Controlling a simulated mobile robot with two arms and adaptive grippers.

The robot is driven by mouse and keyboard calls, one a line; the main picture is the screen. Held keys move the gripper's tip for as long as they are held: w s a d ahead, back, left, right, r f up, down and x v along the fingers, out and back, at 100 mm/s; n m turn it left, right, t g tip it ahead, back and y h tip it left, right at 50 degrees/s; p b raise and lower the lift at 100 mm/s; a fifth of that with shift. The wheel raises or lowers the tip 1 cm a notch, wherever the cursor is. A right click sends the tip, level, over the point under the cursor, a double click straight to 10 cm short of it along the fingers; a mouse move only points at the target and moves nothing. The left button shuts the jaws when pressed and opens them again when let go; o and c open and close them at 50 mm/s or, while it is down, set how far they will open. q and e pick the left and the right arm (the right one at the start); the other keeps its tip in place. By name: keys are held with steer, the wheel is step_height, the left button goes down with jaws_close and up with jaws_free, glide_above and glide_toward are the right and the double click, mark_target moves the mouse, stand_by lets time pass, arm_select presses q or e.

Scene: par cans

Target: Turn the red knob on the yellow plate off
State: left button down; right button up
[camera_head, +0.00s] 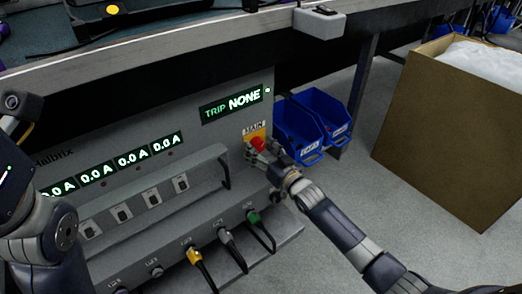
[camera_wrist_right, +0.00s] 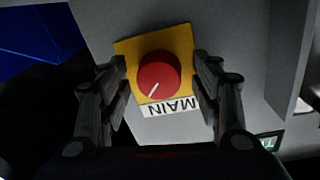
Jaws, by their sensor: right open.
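The red knob (camera_wrist_right: 158,75) sits on the yellow plate (camera_wrist_right: 127,48) with a MAIN label below it in the right wrist view. A white mark on the knob points to the lower left there. In the head view the red knob (camera_head: 257,144) and the yellow plate (camera_head: 249,134) are on the grey panel's right end. My right gripper (camera_wrist_right: 160,75) is open, with one finger on each side of the knob; I cannot tell whether they touch it. In the head view my right gripper (camera_head: 270,158) is at the knob. My left arm is at the left edge; its fingers are not clear.
The grey panel (camera_head: 90,150) has lit displays reading 0.0 A and TRIP NONE. A handle bar, switches and plugged cables (camera_head: 203,270) lie left of the knob. Blue bins (camera_head: 300,130) and a cardboard box (camera_head: 430,130) stand to the right. A table edge runs above.

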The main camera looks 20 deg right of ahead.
steer(key=c, duration=1.1)
